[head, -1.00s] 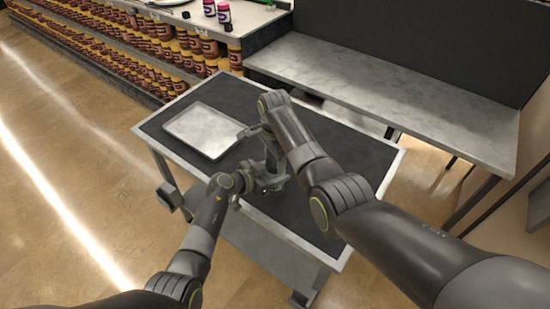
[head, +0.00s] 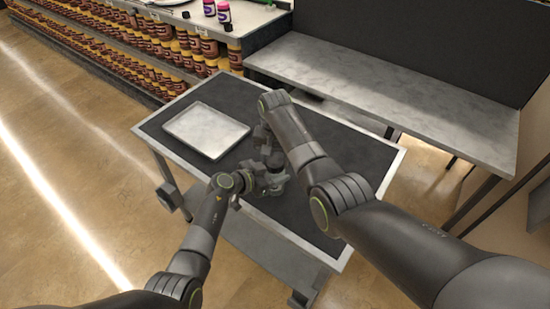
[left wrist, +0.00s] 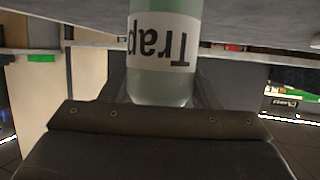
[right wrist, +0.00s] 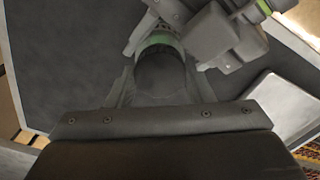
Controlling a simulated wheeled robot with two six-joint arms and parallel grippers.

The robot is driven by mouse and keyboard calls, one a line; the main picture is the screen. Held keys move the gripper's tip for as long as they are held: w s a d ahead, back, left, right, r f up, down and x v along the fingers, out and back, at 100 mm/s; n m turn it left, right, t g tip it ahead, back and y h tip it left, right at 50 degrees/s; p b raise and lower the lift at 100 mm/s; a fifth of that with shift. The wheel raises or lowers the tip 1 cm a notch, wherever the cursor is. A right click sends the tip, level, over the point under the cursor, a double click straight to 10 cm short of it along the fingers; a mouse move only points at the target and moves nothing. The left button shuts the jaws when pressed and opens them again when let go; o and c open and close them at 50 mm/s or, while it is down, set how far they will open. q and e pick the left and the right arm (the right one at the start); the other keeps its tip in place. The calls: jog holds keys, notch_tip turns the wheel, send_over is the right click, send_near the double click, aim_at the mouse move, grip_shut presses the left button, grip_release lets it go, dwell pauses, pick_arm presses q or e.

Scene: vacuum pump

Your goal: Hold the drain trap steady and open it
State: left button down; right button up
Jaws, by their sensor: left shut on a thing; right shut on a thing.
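The drain trap (left wrist: 163,85) is a pale, translucent cylinder with a white label reading "Trap", upside down in the left wrist view. My left gripper (head: 262,182) is shut on its body, with a finger on each side. In the right wrist view the trap's dark round cap (right wrist: 161,75) sits between the fingers of my right gripper (right wrist: 160,50), with a green ring beyond it. My right gripper is shut on this cap, and part of my left gripper shows close by. In the head view the grippers and arm mostly hide the trap.
The trap is over a dark-topped table (head: 335,155) with a pale edge. A shallow metal tray (head: 207,131) lies at its left. A grey bench (head: 380,85) stands behind, and shelves of brown jars (head: 130,45) are at the back left. The table's right part is clear.

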jog(key=o, duration=1.1)
jog(key=shift+r, duration=2.25)
jog(key=shift+c, duration=0.4)
notch_tip(320, 180, up, 2)
jog(key=m, duration=0.6)
jog(key=shift+r, duration=0.1)
jog(key=m, duration=0.2)
jog(key=r+m, duration=0.1)
jog(key=m, duration=0.1)
jog(key=shift+r, duration=0.1)
jog(key=shift+f, duration=3.95)
